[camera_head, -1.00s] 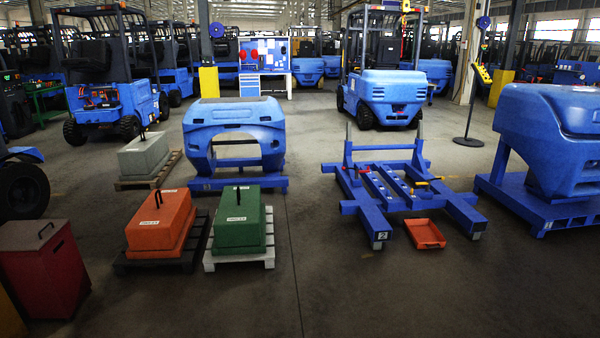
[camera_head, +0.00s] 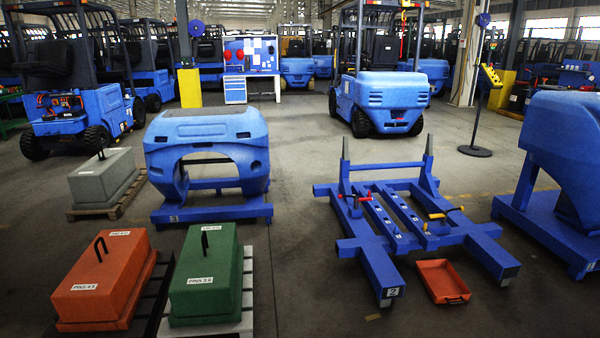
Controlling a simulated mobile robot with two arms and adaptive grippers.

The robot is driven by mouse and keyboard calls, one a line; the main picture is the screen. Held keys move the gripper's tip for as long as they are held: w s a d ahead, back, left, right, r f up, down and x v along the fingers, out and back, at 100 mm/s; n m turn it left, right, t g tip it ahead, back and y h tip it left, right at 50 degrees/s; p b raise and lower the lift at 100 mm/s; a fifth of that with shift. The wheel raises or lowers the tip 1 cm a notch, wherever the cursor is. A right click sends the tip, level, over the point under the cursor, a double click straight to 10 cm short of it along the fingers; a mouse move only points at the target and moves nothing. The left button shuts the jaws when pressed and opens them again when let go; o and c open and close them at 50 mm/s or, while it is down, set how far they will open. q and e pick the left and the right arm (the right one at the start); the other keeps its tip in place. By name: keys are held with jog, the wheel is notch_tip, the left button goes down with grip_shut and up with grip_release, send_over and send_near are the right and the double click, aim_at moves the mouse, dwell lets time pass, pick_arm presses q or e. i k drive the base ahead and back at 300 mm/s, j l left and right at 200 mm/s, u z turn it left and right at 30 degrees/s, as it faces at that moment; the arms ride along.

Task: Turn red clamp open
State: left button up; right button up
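A small red clamp (camera_head: 362,197) sits on the left rail of the low blue fixture frame (camera_head: 370,262) marked 2, right of centre in the head view. Neither of my grippers shows in the head view.
An orange tray (camera_head: 442,281) lies on the floor between the frame's front legs. Orange (camera_head: 105,282) and green (camera_head: 206,277) weights stand on pallets at front left. Blue counterweights on stands flank the frame, left (camera_head: 207,133) and right (camera_head: 572,140).

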aim_at(356, 199)
jog(key=i+z, duration=0.2)
jog(key=i, duration=0.45)
jog(key=i+z, duration=0.15)
jog(key=i, duration=0.55)
jog(key=i+j+z, duration=0.2)
jog(key=i, duration=0.45)
jog(key=i+u, duration=0.3)
jog(key=i, duration=0.65)
jog(key=i+l+u, duration=0.1)
jog(key=i+u, duration=0.25)
jog(key=i, duration=0.55)
